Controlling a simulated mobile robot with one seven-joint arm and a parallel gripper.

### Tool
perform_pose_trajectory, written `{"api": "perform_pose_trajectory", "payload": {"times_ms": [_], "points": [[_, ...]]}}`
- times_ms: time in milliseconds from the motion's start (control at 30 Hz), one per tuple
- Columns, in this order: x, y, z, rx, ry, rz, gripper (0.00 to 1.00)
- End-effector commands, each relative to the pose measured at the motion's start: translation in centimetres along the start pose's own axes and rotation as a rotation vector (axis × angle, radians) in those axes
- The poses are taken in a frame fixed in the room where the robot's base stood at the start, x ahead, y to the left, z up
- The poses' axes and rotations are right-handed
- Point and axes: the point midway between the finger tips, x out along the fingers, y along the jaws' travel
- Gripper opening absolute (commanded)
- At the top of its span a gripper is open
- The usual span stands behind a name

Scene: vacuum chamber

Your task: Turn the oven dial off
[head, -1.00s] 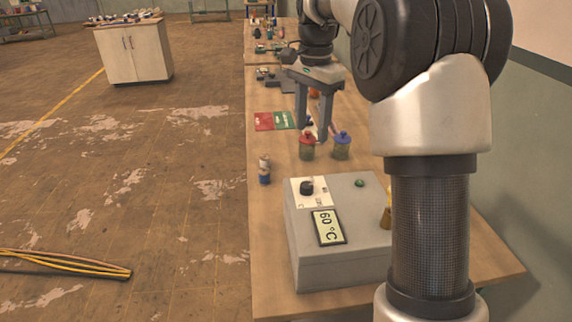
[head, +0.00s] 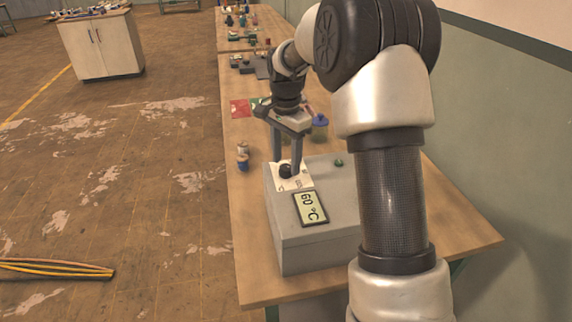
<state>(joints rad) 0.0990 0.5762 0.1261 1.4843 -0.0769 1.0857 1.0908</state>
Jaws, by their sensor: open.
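The oven (head: 318,246) is a grey box on the wooden bench. Its display (head: 310,208) reads 60 °C. The black oven dial (head: 285,171) sits on a white plate at the box's far left corner. My gripper (head: 286,166) points down at the dial with its fingers apart. One finger shows to the left of the dial and the other to the right, close to it. I cannot tell whether either finger touches the dial. Part of the box is hidden behind my arm.
A small green button (head: 338,162) is on the box top. Small bottles (head: 243,157) stand at the bench's left edge. A blue-lidded jar (head: 319,127) and a red card (head: 240,108) lie beyond the box. A cabinet (head: 102,45) stands far left; the floor between is open.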

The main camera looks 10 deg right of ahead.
Motion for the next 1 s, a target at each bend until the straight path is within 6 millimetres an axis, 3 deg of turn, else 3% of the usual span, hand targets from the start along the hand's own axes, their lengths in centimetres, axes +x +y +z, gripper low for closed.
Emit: {"api": "perform_pose_trajectory", "payload": {"times_ms": [200,467,733,1000], "points": [[1.7,0.1,0.0,0.0,0.0,0.001,0.49],[1.8,0.0,0.0,0.0,0.0,0.001,0.49],[1.7,0.0,0.0,0.0,0.0,0.001,0.07],[1.6,0.0,0.0,-0.026,0.0,0.001,0.07]]}}
